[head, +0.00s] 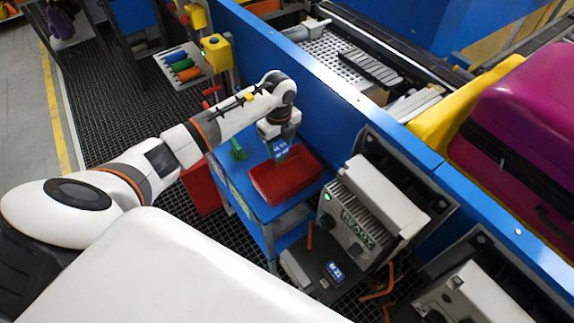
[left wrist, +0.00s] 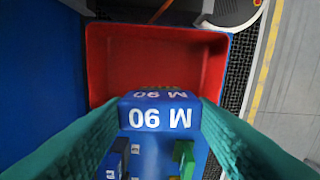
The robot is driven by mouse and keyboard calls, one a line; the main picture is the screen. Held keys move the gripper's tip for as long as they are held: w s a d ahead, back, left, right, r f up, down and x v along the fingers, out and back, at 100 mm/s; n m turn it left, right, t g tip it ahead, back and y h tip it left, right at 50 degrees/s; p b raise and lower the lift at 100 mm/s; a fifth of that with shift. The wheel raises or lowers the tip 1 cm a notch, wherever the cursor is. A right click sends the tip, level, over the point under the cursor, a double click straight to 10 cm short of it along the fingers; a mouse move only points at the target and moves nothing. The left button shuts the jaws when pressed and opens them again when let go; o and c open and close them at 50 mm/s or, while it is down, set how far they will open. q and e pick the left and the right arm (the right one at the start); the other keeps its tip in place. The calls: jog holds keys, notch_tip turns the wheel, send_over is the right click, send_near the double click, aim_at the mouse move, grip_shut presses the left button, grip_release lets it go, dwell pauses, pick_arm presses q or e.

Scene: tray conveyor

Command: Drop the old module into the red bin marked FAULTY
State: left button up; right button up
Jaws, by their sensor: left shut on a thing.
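The module (left wrist: 160,116) is a blue block marked "M 90". My left gripper (head: 279,142) is shut on it, and in the left wrist view it sits between the teal fingers. The red bin (head: 292,186) is an open tray on a blue cart. In the head view the module is above the bin's back left part. In the left wrist view the bin (left wrist: 97,60) lies beyond the module, and the visible part of its floor is bare. No FAULTY marking is readable. My right gripper is not in view.
A green item (head: 237,150) stands on the cart left of the bin. A blue wall (head: 325,95) runs behind the cart. A machine (head: 355,215) with a green-lit display stands to the right.

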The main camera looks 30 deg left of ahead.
aim_at(280, 157)
pick_arm(q)
jog(key=shift+f+b, duration=2.4)
jog(key=shift+f, duration=0.6)
jog(key=o, duration=1.1)
jog(key=shift+r, duration=0.1)
notch_tip(280, 157, up, 12)
jog(key=shift+f+b, duration=0.1)
jog(key=shift+b, duration=0.8)
